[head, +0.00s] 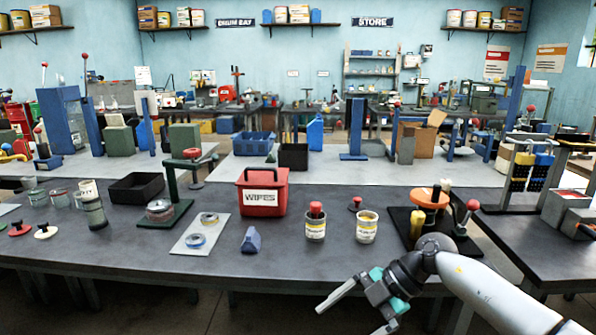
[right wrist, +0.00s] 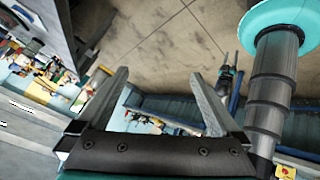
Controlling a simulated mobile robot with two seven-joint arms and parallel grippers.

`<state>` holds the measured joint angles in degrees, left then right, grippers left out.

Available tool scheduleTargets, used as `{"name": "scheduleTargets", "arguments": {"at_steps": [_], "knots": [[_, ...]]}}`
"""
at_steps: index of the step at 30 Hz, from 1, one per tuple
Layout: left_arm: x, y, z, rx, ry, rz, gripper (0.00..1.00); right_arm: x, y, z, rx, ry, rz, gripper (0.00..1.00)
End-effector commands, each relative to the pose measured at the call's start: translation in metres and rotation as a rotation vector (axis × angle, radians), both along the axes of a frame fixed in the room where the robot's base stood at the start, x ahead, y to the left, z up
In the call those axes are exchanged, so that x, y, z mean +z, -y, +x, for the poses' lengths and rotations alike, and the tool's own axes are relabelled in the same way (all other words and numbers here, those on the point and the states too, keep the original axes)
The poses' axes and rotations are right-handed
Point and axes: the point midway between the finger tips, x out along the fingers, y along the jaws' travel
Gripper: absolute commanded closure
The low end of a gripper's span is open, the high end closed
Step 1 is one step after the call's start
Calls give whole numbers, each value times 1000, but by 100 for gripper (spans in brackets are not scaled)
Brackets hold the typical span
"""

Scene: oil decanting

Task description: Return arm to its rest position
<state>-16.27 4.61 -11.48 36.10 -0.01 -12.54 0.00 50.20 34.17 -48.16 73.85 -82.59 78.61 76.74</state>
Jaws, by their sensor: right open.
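My right arm comes in from the lower right in the head view. Its gripper (head: 352,312) is in front of the table's front edge, low and apart from everything on the table. The right wrist view shows the same gripper (right wrist: 158,84) with its two fingers spread and nothing between them. My left gripper is not in the head view.
The dark table (head: 300,245) carries a red WIPES box (head: 262,192), a white mat (head: 197,238) with two round lids, a blue block (head: 251,240) and two small cans (head: 315,222), (head: 366,227). An orange-topped device (head: 430,199) stands beyond my right arm.

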Motion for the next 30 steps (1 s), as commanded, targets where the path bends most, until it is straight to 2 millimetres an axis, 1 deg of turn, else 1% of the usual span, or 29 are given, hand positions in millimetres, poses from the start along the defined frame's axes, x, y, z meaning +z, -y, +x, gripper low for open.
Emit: {"name": "scheduleTargets", "arguments": {"at_steps": [1, 3, 5, 6, 8, 11, 12, 14, 15, 17, 18, 20, 21, 23, 24, 26, 27, 29, 30], "knots": [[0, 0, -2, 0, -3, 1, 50, -12, -18, -1, -33, -9, 117, 0], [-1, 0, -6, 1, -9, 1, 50, -22, -36, 6, -112, 2, 283, 0], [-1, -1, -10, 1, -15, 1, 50, -32, -45, 13, -209, 14, 407, 0], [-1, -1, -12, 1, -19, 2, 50, -41, -47, 19, -285, 20, 477, 0], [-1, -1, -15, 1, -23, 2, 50, -59, -45, 27, -418, 29, 560, 0], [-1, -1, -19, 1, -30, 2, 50, -102, -27, 35, -675, 32, 634, 0], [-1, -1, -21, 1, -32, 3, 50, -125, -16, 34, -786, 26, 639, 0], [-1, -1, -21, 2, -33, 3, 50, -164, 3, 27, -955, 11, 622, 0], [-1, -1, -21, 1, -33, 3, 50, -191, 16, 18, -1060, -5, 594, 0], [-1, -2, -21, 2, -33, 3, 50, -229, 35, 0, -1198, -31, 539, 0], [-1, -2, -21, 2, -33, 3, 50, -253, 46, -15, -1278, -53, 495, 0], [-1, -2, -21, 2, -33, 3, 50, -288, 61, -42, -1389, -92, 419, 0], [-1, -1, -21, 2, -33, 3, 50, -310, 71, -61, -1454, -118, 366, 0], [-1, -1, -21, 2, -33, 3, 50, -340, 83, -93, -1540, -164, 282, 0], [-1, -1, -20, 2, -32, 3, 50, -359, 90, -117, -1592, -197, 222, 0], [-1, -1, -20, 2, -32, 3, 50, -385, 98, -154, -1660, -250, 131, 0], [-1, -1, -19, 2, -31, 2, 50, -400, 103, -180, -1701, -288, 68, 0], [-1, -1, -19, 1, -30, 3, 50, -421, 108, -222, -1753, -350, -25, 0], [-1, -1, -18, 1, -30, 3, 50, -433, 111, -249, -1784, -391, -87, 0]]}}
